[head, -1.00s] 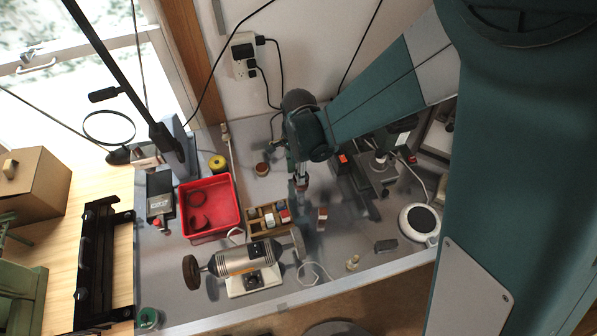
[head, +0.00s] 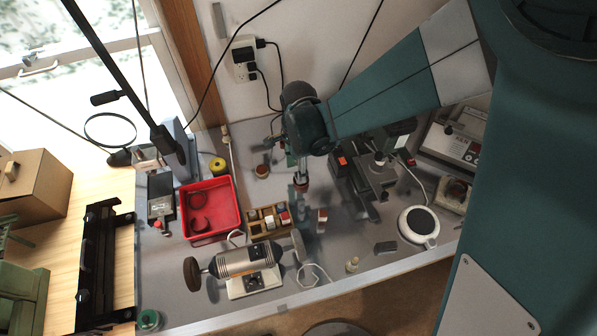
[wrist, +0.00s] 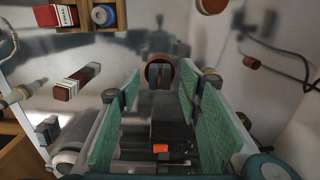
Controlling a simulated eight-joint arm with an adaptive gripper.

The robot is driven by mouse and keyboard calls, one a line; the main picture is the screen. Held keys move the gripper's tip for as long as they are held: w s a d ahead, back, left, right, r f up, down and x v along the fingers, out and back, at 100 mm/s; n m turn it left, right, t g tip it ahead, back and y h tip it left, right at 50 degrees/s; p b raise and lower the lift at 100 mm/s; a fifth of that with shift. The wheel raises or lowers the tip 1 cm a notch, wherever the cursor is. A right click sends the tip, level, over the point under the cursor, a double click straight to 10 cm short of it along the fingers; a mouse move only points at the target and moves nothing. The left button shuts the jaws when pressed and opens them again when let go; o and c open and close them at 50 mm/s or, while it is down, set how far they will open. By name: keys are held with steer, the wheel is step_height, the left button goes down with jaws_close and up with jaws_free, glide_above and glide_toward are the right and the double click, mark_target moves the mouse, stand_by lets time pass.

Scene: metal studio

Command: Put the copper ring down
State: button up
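The copper ring (head: 301,187) shows small in the head view, just below my gripper's fingertips, over the grey metal bench. In the wrist view, the ring (wrist: 161,62) is at the far end of my gripper (wrist: 160,88), between the two green-padded fingers. Its opening, dark inside, faces the wrist camera. The fingers stand apart, with a visible gap on each side of the ring, so my gripper looks open around it. My gripper (head: 300,176) points down in the head view. Whether the ring rests fully on the bench is hard to tell.
A wooden tray (head: 251,229) of small items and a block with copper-coloured ends (head: 321,221) are close by. A dark vise-like tool (head: 376,172) stands to the right, a grinder (head: 245,262) in front, a red bin (head: 209,181) to the left. Another copper-brown piece (head: 262,171) lies behind-left.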

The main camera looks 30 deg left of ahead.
step_height(320, 180, up, 9)
steer(key=shift+r, duration=0.15)
stand_by(0.4)
